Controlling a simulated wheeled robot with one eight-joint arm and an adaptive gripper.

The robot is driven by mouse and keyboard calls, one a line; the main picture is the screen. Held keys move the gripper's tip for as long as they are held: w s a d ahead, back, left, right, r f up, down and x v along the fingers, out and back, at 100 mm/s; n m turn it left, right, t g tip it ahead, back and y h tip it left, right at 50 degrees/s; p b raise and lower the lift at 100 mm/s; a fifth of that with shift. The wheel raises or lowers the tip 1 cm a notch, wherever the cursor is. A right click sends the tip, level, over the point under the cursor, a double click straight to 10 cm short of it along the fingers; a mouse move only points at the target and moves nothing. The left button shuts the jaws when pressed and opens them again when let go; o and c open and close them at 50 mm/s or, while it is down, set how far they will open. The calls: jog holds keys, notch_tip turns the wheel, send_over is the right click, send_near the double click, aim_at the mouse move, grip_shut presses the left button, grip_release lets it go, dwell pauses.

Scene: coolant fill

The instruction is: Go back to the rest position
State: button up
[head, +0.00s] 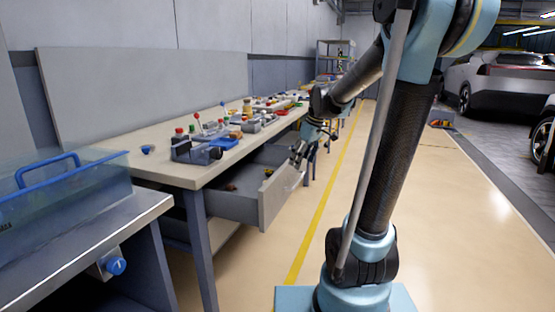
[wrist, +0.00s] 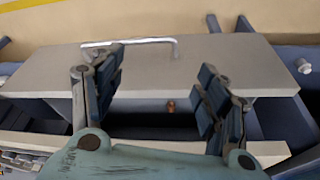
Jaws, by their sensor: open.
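My gripper (head: 303,158) is open and empty, in front of the workbench (head: 160,175) and near the front of an open drawer (head: 234,205). A metal bar handle (wrist: 130,42) shows beyond the fingertips. I cannot tell whether the fingers touch the drawer.
A small copper-coloured item (wrist: 171,106) shows in the drawer. A blue-handled tank (head: 65,200) stands at left.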

jog(key=s+d+f+m+h, duration=0.1)
jog(key=s+d+f+m, duration=0.2)
jog(key=s, duration=0.5)
jog(key=s+d+f+m, duration=0.3)
jog(key=s+f, duration=0.2)
jog(key=s, duration=0.4)
jog(key=s+d+f+m+h, duration=0.1)
jog(key=s+d+f+m, duration=0.3)
jog(key=s, duration=0.5)
jog(key=shift+s+f+h, duration=0.2)
jog(key=shift+h, duration=0.1)
